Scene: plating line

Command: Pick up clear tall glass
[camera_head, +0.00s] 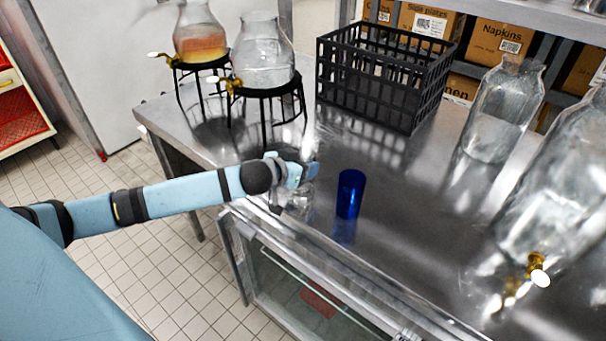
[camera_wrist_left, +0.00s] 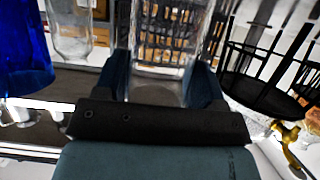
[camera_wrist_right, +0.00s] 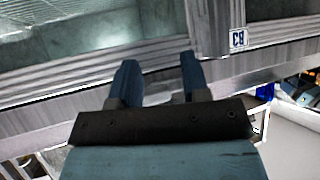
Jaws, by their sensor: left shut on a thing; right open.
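My left gripper (camera_head: 306,173) reaches over the near left edge of the metal counter. In the left wrist view its two fingers (camera_wrist_left: 161,82) are on either side of a clear glass (camera_wrist_left: 160,92), and it is shut on it. The glass is see-through, so its outline is faint. In the head view the glass (camera_head: 297,202) is partly hidden by the gripper. I cannot tell whether its base touches the counter. My right gripper (camera_wrist_right: 158,78) is open and empty in the right wrist view, near a metal frame with a glass panel.
A blue cup (camera_head: 350,194) stands just right of the left gripper, and a black crate (camera_head: 375,85) is behind. Glass dispensers on black stands (camera_head: 265,91) are at the back left. Large clear jars (camera_head: 503,110) stand at the right. The middle of the counter (camera_head: 415,215) is free.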

